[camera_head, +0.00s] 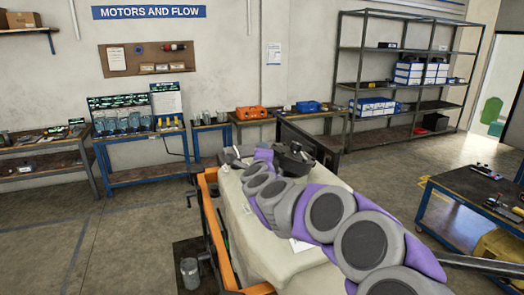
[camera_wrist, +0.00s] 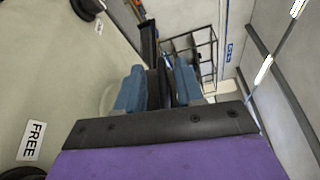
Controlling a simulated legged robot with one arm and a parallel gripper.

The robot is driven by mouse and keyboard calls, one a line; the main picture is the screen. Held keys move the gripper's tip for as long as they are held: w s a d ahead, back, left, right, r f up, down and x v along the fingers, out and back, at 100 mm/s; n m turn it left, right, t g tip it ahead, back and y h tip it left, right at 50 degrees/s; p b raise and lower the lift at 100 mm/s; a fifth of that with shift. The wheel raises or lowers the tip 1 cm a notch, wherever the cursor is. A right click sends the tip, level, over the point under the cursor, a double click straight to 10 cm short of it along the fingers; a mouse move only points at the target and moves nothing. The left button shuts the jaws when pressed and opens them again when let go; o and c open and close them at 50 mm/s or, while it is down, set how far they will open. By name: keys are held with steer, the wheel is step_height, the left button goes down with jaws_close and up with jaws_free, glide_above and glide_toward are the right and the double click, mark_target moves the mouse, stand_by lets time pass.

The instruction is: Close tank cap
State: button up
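The large cream-white body, probably the drone's tank (camera_head: 262,245), lies below my arm in the head view. Its pale surface (camera_wrist: 45,70) fills the left of the wrist view. A pale rounded shape (camera_wrist: 107,98) shows beside the left finger; I cannot tell whether it is the cap. My gripper (camera_head: 293,158) is over the far end of the body in the head view, its fingers hard to make out there. In the wrist view my gripper (camera_wrist: 160,88) has two blue fingers apart, with dark material visible between them.
An orange frame (camera_head: 215,225) runs along the body's left side. A dark workbench (camera_head: 475,195) stands at right, and a metal shelf (camera_head: 405,75) at the back. A "FREE" label (camera_wrist: 31,140) is on the pale surface. Open floor (camera_head: 110,225) lies at left.

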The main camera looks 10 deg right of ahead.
steer(key=shift+x, duration=1.85)
steer(key=shift+c, duration=0.3)
steer(key=shift+r, duration=0.1)
jaws_close()
